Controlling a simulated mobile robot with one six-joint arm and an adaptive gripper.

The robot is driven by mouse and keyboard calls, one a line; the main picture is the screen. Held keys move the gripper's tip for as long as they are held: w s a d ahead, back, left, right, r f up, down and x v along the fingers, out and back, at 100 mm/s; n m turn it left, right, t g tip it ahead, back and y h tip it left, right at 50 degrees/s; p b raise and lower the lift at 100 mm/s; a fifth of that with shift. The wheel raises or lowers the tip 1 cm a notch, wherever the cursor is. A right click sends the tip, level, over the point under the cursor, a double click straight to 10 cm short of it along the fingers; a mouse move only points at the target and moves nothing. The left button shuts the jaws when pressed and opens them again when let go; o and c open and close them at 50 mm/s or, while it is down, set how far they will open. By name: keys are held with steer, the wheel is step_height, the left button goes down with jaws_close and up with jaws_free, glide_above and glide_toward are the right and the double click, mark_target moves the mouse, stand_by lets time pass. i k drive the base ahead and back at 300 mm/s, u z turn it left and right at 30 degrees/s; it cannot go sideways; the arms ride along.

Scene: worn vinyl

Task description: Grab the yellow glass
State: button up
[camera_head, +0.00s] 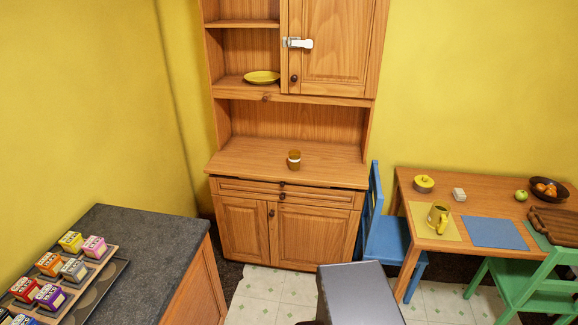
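A dark counter (150,245) with several small boxes is at left.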

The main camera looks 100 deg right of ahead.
mark_target(294, 161)
steer(key=i, duration=0.15)
steer(key=z, duration=0.3)
steer(key=k, duration=0.15)
steer(key=z, duration=2.55)
steer(key=i, duration=0.95)
steer(key=z, duration=0.05)
